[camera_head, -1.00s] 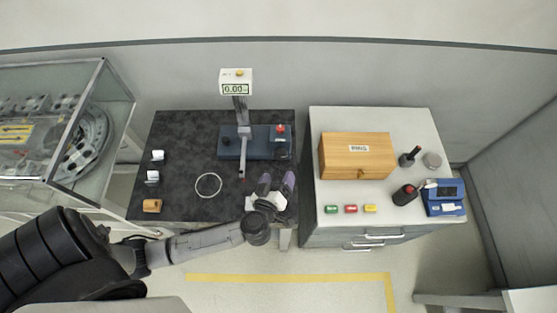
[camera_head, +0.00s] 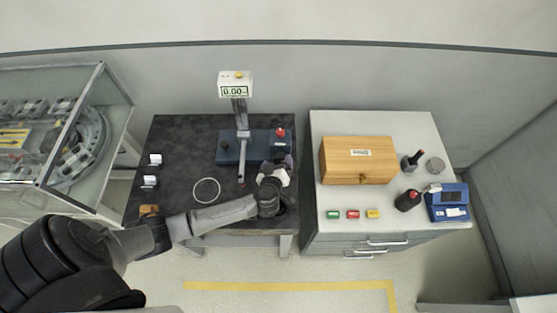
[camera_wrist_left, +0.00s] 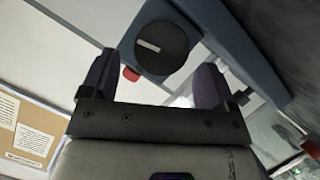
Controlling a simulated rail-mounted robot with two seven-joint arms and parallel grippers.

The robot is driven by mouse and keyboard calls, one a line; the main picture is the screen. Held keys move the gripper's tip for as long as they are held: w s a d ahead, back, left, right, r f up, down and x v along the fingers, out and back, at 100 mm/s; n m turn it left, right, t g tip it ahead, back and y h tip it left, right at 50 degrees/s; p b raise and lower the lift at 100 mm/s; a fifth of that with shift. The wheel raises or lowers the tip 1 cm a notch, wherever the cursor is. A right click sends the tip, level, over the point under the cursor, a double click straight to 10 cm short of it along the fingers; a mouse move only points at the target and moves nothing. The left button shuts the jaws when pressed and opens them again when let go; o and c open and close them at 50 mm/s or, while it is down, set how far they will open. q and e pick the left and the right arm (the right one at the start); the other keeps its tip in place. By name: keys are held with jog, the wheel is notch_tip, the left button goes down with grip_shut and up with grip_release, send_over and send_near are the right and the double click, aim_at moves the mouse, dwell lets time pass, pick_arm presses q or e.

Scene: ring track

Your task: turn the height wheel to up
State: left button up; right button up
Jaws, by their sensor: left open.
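The height gauge has a blue base (camera_head: 229,154), an upright column (camera_head: 240,112) and a display head (camera_head: 236,89) reading 0.00, and it stands on the black table. In the left wrist view the dark round height wheel (camera_wrist_left: 162,47) carries a short white mark and lies ahead of and between the fingertips. I cannot tell whether they touch it. My left gripper (camera_head: 277,165) is at the right front of the base and hides the wheel in the head view. Its two purple-grey fingers (camera_wrist_left: 156,65) are apart, with nothing clamped. My right gripper is not in view.
A red knob (camera_head: 280,132) sits on the base's right side. A white ring (camera_head: 206,191) lies on the black table (camera_head: 185,135). A wooden box (camera_head: 357,160) and colored buttons stand on the white cabinet (camera_head: 330,125) to the right. A glass case (camera_head: 100,100) is at left.

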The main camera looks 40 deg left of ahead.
pick_arm(q)
jog(key=shift+x, duration=1.05)
jog(key=shift+c, duration=0.5)
jog(key=c, duration=0.8)
jog(key=shift+s+f+n+t+h+p, duration=0.15)
jog(key=shift+n+t+h+p, duration=0.45)
jog(key=shift+n, duration=0.5)
jog(key=shift+a+f+n+t+b, duration=0.15)
jog(key=shift+n+t+b, duration=0.6)
jog(key=shift+n, duration=0.65)
